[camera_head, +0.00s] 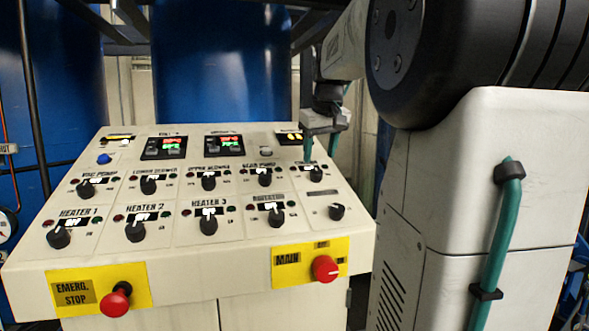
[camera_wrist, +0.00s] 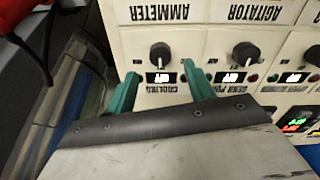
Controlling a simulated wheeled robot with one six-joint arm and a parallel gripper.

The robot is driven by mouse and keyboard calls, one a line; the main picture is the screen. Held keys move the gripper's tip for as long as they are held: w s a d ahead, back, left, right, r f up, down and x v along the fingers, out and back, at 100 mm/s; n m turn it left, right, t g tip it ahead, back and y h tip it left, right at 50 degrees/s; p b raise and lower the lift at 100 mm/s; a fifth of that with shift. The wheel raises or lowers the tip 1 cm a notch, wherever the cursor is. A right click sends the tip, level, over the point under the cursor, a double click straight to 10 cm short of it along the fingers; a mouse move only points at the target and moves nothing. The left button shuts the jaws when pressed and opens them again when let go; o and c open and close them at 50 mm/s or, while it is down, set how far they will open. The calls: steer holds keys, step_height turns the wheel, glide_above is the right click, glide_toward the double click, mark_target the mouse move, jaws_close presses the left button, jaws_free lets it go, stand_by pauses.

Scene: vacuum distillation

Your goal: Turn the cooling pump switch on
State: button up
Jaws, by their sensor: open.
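The cooling pump switch (camera_wrist: 160,55) is a black rotary knob with a small lit display and the label COOLING beside it, seen upside down in the wrist view. In the head view the knob (camera_head: 316,174) is at the right end of the upper switch row. My gripper (camera_wrist: 161,72) is open, with its two teal fingertips apart on either side of the switch's display, just short of the knob. In the head view my gripper (camera_head: 322,152) is over the panel's upper right, partly covering the switch's label. I cannot tell whether the fingers touch the panel.
Blue tanks (camera_head: 220,65) stand behind.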

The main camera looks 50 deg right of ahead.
mark_target(317, 171)
steer(key=x, duration=0.5)
steer(key=shift+w+f, duration=0.1)
steer(key=shift+f, duration=0.2)
steer(key=c, duration=1)
